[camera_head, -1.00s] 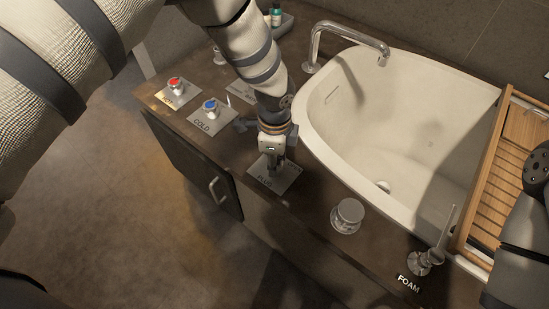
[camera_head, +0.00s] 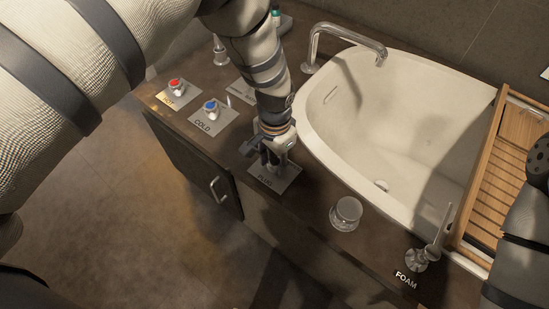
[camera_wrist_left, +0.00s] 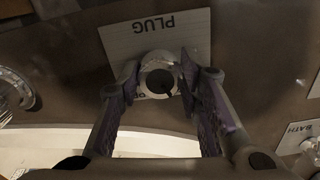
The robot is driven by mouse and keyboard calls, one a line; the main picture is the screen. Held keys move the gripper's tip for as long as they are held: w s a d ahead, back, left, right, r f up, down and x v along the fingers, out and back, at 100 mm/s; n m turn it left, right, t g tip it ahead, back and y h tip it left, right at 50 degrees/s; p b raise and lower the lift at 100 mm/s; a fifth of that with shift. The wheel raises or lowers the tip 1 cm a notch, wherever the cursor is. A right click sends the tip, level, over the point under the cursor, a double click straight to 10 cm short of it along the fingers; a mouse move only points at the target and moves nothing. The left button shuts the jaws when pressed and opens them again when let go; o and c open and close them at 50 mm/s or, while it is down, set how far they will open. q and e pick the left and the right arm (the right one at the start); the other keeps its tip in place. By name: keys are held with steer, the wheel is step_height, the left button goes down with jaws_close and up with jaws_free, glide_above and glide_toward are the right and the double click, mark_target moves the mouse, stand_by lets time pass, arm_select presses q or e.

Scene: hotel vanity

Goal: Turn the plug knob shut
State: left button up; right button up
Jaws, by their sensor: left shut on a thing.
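The plug knob (camera_wrist_left: 160,76) is a round metal knob with a dark mark on its top. It stands on a pale plate (camera_wrist_left: 135,38) lettered PLUG. The plate (camera_head: 284,181) also shows in the head view, at the counter's front edge. My left gripper (camera_head: 273,164) points down over the plate and hides the knob there. In the left wrist view its two purple-padded fingertips (camera_wrist_left: 159,80) are shut on the knob, one on each side. My right gripper is out of view; only part of my right arm shows at the right edge.
Red hot (camera_head: 175,87) and blue cold (camera_head: 211,107) knobs stand to the left. A chrome faucet (camera_head: 345,33), white tub (camera_head: 400,130), and wooden rack (camera_head: 490,165) lie behind and right.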

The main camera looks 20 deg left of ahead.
mark_target(275, 162)
arm_select(q)
steer(key=shift+n, duration=1.5)
steer(key=o, duration=1.2)
steer(key=shift+c, duration=0.2)
step_height(275, 162, up, 12)
